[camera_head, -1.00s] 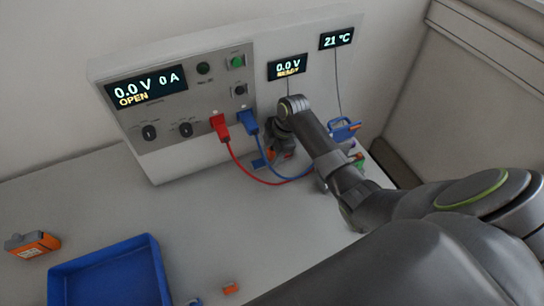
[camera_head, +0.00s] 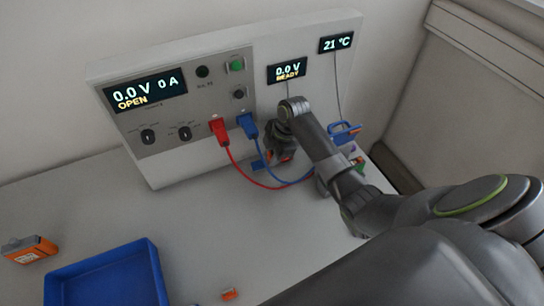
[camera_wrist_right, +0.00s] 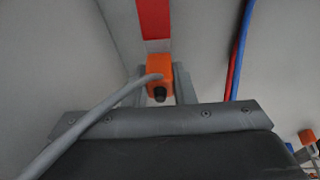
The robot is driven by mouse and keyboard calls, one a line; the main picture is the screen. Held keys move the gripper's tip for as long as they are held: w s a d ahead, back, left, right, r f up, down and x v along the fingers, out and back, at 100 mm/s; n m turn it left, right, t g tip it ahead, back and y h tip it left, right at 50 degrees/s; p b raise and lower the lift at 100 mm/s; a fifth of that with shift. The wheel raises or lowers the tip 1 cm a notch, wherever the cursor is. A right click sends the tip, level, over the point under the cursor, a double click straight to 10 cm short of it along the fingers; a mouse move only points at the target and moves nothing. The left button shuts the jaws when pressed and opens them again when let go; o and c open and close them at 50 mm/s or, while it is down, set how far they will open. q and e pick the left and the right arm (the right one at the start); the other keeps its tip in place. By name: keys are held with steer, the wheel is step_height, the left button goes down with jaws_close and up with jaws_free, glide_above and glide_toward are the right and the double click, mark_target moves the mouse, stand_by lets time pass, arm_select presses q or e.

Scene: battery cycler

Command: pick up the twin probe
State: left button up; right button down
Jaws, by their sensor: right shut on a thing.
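My right gripper (camera_head: 282,156) is at the foot of the instrument panel, under the small READY display. In the right wrist view its two grey fingers (camera_wrist_right: 160,88) are shut on an orange body with a dark round end and a thick grey cable, which I take to be the twin probe (camera_wrist_right: 159,68). A bit of orange shows beside the fingers in the head view; the arm and hand hide most of the probe there. I cannot tell whether the probe touches anything below it. My left gripper is not in view.
The cycler (camera_head: 175,120) stands behind, with a red plug (camera_head: 219,131) and a blue plug (camera_head: 247,125); their cables loop close to my right gripper. A blue-handled tool (camera_head: 345,131) is right of it.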

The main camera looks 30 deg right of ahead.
mark_target(269, 154)
steer(key=b+v, duration=0.1)
steer(key=v, duration=0.2)
steer(key=a+b+v, duration=0.1)
steer(key=v, duration=0.2)
steer(key=shift+a+r, duration=0.15)
steer(key=shift+r, duration=0.05)
steer(key=s+a+b, duration=0.1)
steer(key=s, duration=1.7)
steer(key=shift+s, duration=0.4)
steer(key=shift+r, duration=0.1)
